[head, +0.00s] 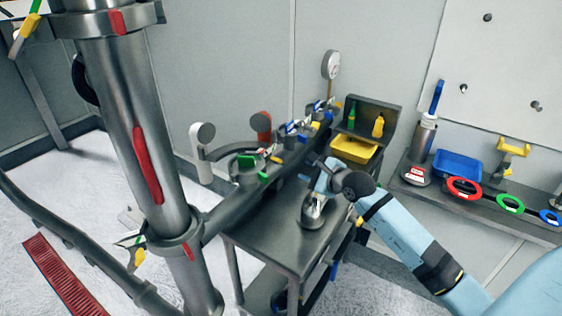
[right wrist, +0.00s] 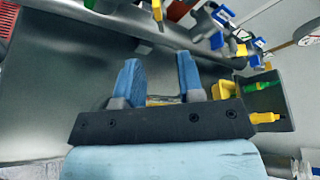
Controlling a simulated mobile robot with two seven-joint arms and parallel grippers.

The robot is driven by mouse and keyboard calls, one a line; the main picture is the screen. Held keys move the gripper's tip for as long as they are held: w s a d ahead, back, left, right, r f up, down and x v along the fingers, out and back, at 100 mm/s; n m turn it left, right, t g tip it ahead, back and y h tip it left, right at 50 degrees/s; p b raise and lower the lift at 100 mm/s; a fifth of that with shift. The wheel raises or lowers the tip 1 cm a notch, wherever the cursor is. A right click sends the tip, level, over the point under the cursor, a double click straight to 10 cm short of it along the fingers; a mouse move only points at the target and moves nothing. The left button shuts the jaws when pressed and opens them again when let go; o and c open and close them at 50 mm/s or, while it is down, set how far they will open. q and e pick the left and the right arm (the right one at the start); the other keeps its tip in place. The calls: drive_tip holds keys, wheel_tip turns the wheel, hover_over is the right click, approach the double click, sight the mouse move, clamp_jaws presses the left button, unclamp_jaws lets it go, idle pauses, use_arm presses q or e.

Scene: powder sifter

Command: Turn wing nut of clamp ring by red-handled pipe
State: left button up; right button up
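A thick vertical metal pipe (head: 130,120) with a long red handle (head: 147,165) stands at the left in the head view. A clamp ring (head: 175,247) with a red mark sits around its lower part, and a yellow wing nut (head: 139,257) sticks out on the ring's left. Another clamp ring (head: 108,22) is near the top, with a yellow wing nut (head: 28,27) at the far left. My right gripper (head: 313,212) is over the grey cart, well right of the pipe. In the right wrist view its blue fingers (right wrist: 160,80) are apart with nothing held. My left gripper is not in view.
The grey cart (head: 270,235) is below my right gripper. A horizontal pipe with valves and coloured clamps (head: 270,165) runs behind it. A yellow bin (head: 354,149) and a shelf with a blue tray (head: 457,164) are at the right. A low pipe (head: 75,240) crosses the left floor.

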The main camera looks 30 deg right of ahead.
sight(281, 162)
drive_tip(key=p+x, duration=0.1)
drive_tip(key=x, duration=1.2)
drive_tip(key=shift+a+p, duration=0.1)
drive_tip(key=shift+p, duration=0.2)
clamp_jaws()
